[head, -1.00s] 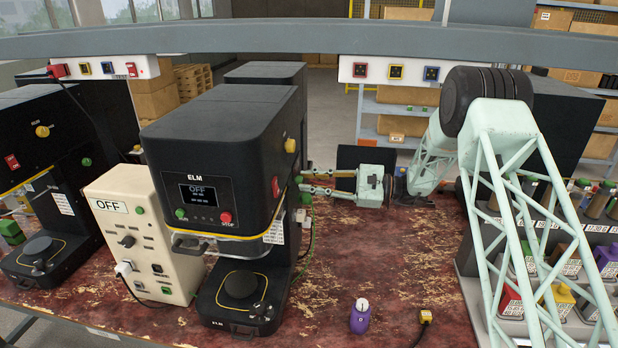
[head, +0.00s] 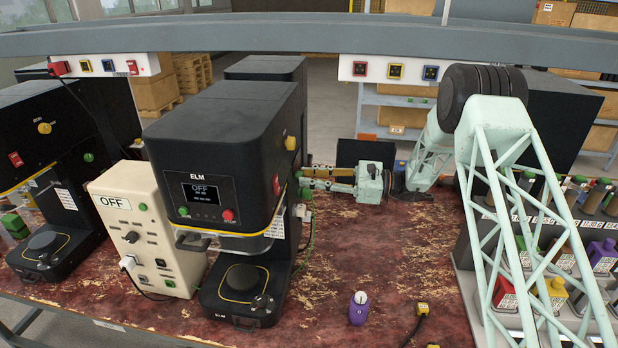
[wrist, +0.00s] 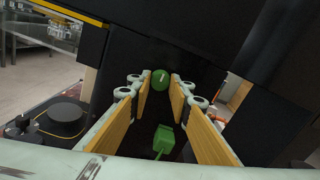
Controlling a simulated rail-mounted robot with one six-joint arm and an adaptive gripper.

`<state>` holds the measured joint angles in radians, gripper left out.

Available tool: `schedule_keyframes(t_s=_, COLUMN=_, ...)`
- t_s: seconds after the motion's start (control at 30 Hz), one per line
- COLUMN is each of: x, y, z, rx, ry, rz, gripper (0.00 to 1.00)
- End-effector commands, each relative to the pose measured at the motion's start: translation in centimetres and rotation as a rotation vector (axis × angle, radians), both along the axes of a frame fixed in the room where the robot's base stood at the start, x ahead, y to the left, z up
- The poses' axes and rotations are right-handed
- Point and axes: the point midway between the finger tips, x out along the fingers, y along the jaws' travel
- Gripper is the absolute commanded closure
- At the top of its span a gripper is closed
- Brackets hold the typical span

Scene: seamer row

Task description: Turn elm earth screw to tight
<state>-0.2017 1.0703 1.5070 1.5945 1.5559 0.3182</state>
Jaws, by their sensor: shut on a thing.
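The ELM machine (head: 225,125) is a black unit with a screen reading OFF. Its earth screw (wrist: 161,79), a round green head with a pale slot mark, sits on the machine's dark side panel. In the wrist view the screw is between the tips of my gripper (wrist: 161,77), whose two yellow-padded fingers are shut on it. In the head view my gripper (head: 306,179) reaches in from the right to the machine's right side, and the screw is mostly hidden at the fingertips. A green plug (wrist: 163,138) on a green lead hangs below the screw, between the fingers in the picture.
A cream control box (head: 150,235) marked OFF stands left of the machine. A purple bottle (head: 358,308) and a yellow-ended cable (head: 421,310) lie in the front table area. A rack of bottles (head: 480,270) is at the right. The worn red tabletop (head: 380,250) is mostly clear between.

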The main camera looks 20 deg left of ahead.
Motion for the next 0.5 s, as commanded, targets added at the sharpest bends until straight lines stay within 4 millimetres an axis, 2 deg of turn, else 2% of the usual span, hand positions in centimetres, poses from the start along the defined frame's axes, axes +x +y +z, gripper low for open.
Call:
schedule_keyframes(t_s=0.07, x=-0.03, y=-0.01, z=-0.05, rx=0.000, ry=0.001, rz=0.000, gripper=0.92)
schedule_keyframes(t_s=0.1, x=-0.03, y=-0.01, z=-0.05, rx=0.000, ry=0.000, rz=0.000, gripper=0.81)
schedule_keyframes(t_s=0.23, x=-0.02, y=0.00, z=-0.04, rx=0.000, ry=0.000, rz=0.000, gripper=0.69)
schedule_keyframes(t_s=0.5, x=-0.01, y=0.00, z=-0.01, rx=0.000, ry=-0.001, rz=0.000, gripper=0.68)
